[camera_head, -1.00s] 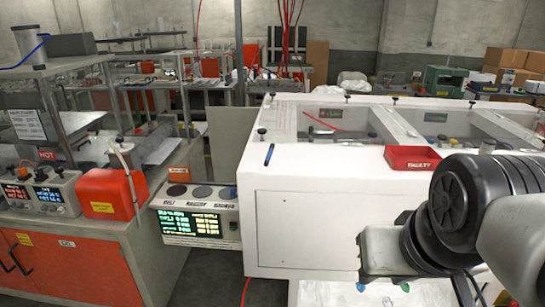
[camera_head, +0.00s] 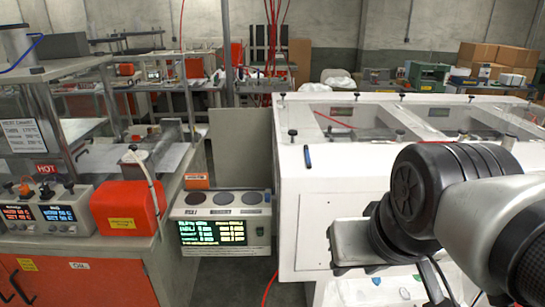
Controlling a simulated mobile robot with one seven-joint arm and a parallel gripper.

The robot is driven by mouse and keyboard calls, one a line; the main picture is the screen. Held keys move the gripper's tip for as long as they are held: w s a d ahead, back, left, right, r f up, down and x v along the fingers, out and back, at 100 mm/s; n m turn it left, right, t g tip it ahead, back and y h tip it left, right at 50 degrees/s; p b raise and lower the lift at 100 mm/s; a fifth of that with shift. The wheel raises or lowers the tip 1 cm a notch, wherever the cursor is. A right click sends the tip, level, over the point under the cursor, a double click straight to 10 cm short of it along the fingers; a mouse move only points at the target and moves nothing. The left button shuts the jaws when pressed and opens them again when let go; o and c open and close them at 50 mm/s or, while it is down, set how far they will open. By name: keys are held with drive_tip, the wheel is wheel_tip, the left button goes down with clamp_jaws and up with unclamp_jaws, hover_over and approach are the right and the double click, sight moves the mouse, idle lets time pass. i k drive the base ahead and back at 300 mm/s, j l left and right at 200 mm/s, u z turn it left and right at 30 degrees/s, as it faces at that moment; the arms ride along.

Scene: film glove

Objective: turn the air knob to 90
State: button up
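No knob labelled "air" can be made out in the head view. At the left edge, a control box (camera_head: 88,211) with two lit displays carries small knobs (camera_head: 45,190) on top. Their settings are too small to read. My arm comes in from the right, and the grey end of my gripper (camera_head: 352,243) is in front of the white cabinet, well right of both units. Its fingers cannot be made out.
A large white cabinet (camera_head: 300,225) fills the right side.

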sight(267, 196)
drive_tip(key=i+j, duration=0.25)
drive_tip(key=i, duration=0.15)
drive_tip(key=i+j, duration=0.25)
drive_tip(key=i, duration=0.15)
drive_tip(key=i+j, duration=0.2)
drive_tip(key=i, duration=0.2)
drive_tip(key=i+j, duration=0.15)
drive_tip(key=j+z, duration=0.2)
drive_tip(key=j, duration=0.15)
drive_tip(key=k+j+z, duration=0.15)
drive_tip(key=j, duration=0.2)
drive_tip(key=i, duration=0.05)
